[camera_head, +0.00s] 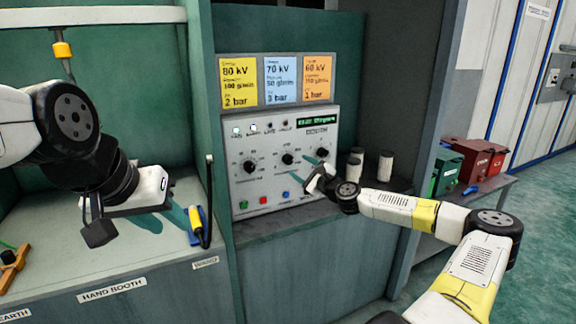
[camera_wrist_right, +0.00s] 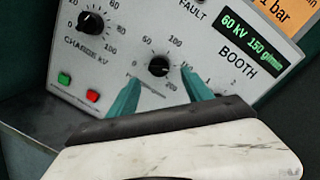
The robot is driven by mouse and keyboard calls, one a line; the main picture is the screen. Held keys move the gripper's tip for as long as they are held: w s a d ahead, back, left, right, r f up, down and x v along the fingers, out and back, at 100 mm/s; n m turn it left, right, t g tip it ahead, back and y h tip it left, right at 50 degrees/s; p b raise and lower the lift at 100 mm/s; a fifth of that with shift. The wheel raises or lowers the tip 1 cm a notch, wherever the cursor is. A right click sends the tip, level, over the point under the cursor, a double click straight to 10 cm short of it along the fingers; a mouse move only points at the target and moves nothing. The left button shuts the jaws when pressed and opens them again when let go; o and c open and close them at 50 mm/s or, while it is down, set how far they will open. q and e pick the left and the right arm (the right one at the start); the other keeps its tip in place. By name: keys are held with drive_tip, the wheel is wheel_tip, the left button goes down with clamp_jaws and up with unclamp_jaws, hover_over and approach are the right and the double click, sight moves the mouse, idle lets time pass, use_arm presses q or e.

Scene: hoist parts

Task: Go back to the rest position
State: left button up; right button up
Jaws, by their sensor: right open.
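My right gripper (camera_head: 318,168) is in front of the grey control panel (camera_head: 262,172) in the head view. In the right wrist view, its teal fingers (camera_wrist_right: 160,92) are apart, with nothing visible held between them. A black knob (camera_wrist_right: 158,66) shows between and just beyond the fingertips; I cannot tell whether they touch the panel. My left gripper (camera_head: 163,218) is over the hand booth's bench (camera_head: 120,262) at the left. Its teal fingers look spread and empty.
The display (camera_wrist_right: 247,40) reads 60 kV 150 g/min. Pale cylinders (camera_head: 385,166) stand right of the panel. A yellow-handled wand (camera_head: 196,224) is beside my left gripper. Red (camera_head: 470,155) and green (camera_head: 446,172) boxes sit on a side bench. Booth walls hem in both arms.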

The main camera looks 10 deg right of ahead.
drive_tip(key=shift+s+d, duration=0.25)
drive_tip(key=shift+s, duration=0.3)
